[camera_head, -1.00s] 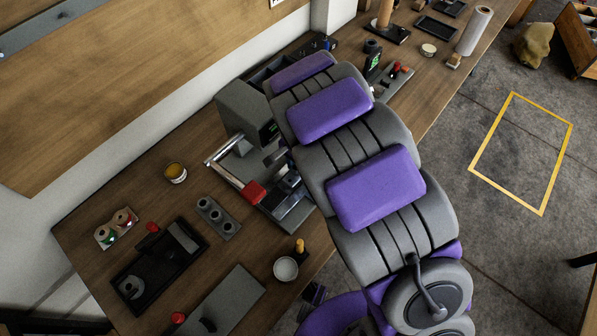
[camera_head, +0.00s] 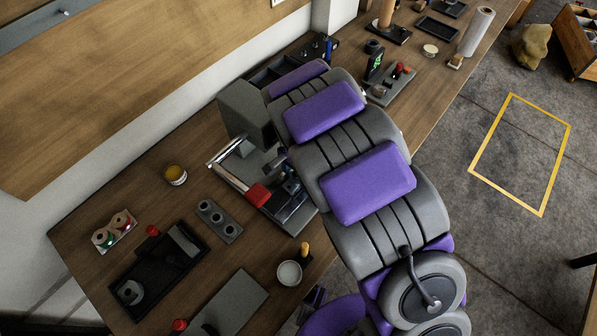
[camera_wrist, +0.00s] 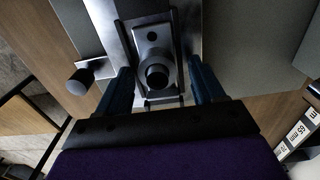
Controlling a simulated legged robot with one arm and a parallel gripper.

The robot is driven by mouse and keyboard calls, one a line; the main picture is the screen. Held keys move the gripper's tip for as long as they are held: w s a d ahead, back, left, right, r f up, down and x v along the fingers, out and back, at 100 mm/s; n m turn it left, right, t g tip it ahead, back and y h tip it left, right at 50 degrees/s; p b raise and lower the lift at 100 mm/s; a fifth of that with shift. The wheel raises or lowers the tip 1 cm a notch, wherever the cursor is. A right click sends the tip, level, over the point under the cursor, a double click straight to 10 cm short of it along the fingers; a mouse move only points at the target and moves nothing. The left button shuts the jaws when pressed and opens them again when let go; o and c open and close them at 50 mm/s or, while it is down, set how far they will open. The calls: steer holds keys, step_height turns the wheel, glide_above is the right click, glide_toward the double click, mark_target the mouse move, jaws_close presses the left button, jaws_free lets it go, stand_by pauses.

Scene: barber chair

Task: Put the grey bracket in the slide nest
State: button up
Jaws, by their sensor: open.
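My gripper shows in the wrist view (camera_wrist: 163,88) with two blue fingers spread apart. Between and beyond them is a metal slide (camera_wrist: 151,38) with a dark round knob or post (camera_wrist: 157,75); I see nothing clamped. In the head view my purple and grey arm hides most of the gripper at the grey bench press (camera_head: 246,112). The press's metal slide bed (camera_head: 292,214) shows partly beside the arm. I cannot clearly make out the grey bracket or the slide nest; a grey piece on the slide between the fingers is not distinct enough to name.
A red-handled lever (camera_head: 257,195) sticks out from the press. Left on the bench are a black tray (camera_head: 150,268), a grey block with round holes (camera_head: 219,221), a yellow-topped tin (camera_head: 175,175) and a white cup (camera_head: 289,273). Bare wood lies left of the press.

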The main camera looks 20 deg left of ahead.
steer(key=shift+a+r, duration=0.15)
steer(key=shift+r, duration=0.05)
step_height(320, 180, up, 11)
steer(key=p, duration=0.3)
steer(key=s+d+r, duration=0.2)
steer(key=d+r, duration=0.4)
steer(key=d, duration=0.5)
steer(key=s+d+r, duration=0.2)
steer(key=d+r, duration=0.4)
steer(key=d, duration=0.5)
steer(key=s+d+r+n+g, duration=0.1)
steer(key=s+d, duration=0.5)
steer(key=s, duration=0.3)
steer(key=s+d+r+n, duration=0.2)
steer(key=s+d, duration=0.4)
steer(key=s, duration=0.4)
steer(key=shift+r+g, duration=0.25)
steer(key=shift+g, duration=0.15)
steer(key=shift+w, duration=0.1)
